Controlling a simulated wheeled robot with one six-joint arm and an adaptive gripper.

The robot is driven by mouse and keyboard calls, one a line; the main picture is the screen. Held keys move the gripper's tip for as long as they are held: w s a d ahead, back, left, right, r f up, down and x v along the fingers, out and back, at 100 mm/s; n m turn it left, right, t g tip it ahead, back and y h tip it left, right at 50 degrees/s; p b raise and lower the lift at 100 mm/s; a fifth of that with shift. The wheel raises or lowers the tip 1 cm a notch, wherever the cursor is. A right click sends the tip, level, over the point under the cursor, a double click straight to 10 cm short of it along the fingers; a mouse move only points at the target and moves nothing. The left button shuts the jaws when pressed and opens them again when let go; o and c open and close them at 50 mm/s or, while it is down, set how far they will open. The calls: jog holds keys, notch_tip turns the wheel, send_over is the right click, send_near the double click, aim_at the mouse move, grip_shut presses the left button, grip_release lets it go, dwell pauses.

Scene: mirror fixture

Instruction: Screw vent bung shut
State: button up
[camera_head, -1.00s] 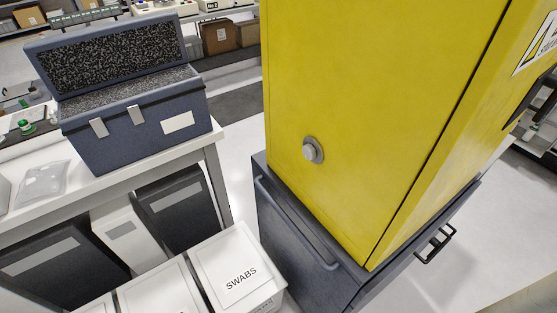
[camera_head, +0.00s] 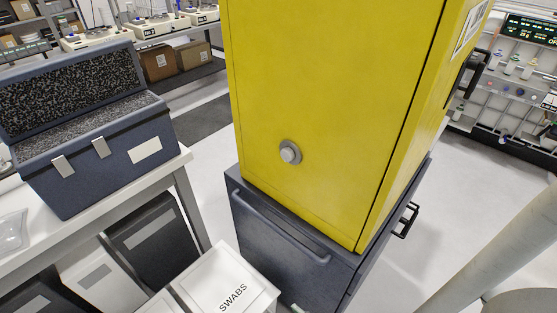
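The vent bung (camera_head: 290,152) is a round grey cap low on the side of the yellow cabinet (camera_head: 330,80). It sits in a grey ring against the yellow panel. I cannot tell from here how far it is screwed in. The yellow cabinet stands on a dark blue-grey base unit (camera_head: 275,240) with a long handle bar. My gripper is not in view.
A bench (camera_head: 120,215) at the left carries an open foam-lined case (camera_head: 95,170). White boxes, one marked SWABS (camera_head: 225,285), stand in front of the base unit. Pale floor (camera_head: 440,200) is clear to the right of the cabinet. Shelving (camera_head: 510,90) stands at the far right.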

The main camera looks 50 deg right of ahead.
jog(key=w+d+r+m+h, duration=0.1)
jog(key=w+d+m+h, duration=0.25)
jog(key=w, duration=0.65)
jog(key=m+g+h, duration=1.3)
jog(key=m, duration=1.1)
send_near(286, 157)
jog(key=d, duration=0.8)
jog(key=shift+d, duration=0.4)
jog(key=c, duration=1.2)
